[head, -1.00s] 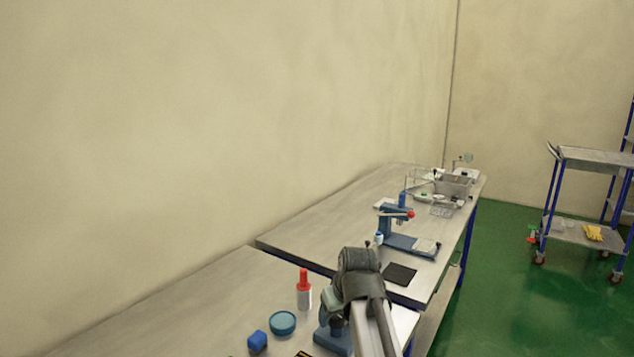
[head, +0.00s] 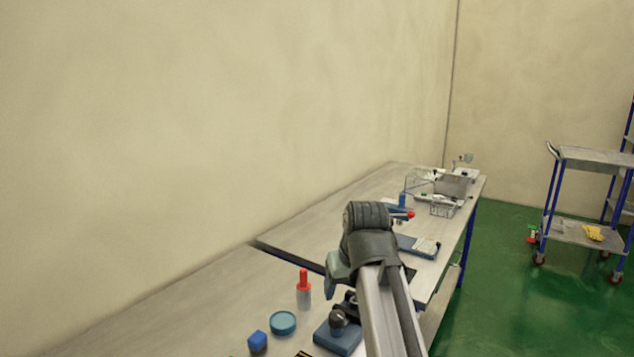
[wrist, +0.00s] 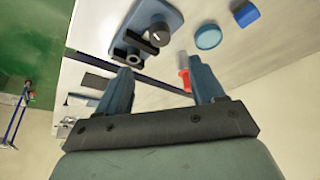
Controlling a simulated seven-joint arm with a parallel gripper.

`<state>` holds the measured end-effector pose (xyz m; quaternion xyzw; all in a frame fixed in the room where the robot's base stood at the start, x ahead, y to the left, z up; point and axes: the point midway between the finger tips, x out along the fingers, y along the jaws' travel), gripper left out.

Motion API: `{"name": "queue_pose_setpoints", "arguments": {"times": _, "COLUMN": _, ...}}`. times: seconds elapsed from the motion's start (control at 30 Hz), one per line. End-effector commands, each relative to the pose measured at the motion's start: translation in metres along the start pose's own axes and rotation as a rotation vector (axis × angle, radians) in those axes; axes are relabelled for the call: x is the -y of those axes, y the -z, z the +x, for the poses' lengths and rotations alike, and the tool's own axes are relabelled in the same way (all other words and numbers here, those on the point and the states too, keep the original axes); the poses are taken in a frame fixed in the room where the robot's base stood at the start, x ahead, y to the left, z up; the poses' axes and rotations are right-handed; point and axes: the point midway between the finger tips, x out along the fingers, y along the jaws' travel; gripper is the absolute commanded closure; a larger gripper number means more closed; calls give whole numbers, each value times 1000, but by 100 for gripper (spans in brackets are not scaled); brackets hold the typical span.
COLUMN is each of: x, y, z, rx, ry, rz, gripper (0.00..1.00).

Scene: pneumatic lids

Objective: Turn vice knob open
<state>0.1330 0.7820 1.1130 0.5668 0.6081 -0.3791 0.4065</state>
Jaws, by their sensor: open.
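The vice is a blue base (head: 336,339) with dark jaws and a dark round knob (head: 338,321). It stands on the near bench, just left of my forearm in the head view. In the wrist view the vice base (wrist: 174,15) is at the top, with the knob (wrist: 160,33) showing a light mark and black jaws (wrist: 134,45) beside it. My gripper (wrist: 160,80) is open and empty, its fingers apart from the knob and pointing toward the bench. In the head view my gripper (head: 331,289) is above and behind the vice, partly hidden by my wrist.
A red-capped bottle (head: 304,292), a teal round lid (head: 283,323) and a blue block (head: 257,341) stand left of the vice. A trolley (head: 590,235) stands at right.

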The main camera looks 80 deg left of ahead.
Motion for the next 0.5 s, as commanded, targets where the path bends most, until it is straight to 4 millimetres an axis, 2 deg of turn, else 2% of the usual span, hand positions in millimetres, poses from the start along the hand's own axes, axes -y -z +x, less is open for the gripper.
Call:
{"name": "queue_pose_setpoints", "arguments": {"times": 0.1, "x": 0, "y": 0, "z": -15, "rx": -2, "ry": 0, "rz": 0, "gripper": 32}}
{"name": "queue_pose_setpoints", "arguments": {"times": 0.2, "x": -1, "y": 4, "z": -13, "rx": -19, "ry": -3, "rz": 61, "gripper": 32}}
{"name": "queue_pose_setpoints", "arguments": {"times": 0.5, "x": 0, "y": 42, "z": -17, "rx": -211, "ry": 16, "rz": 166, "gripper": 32}}
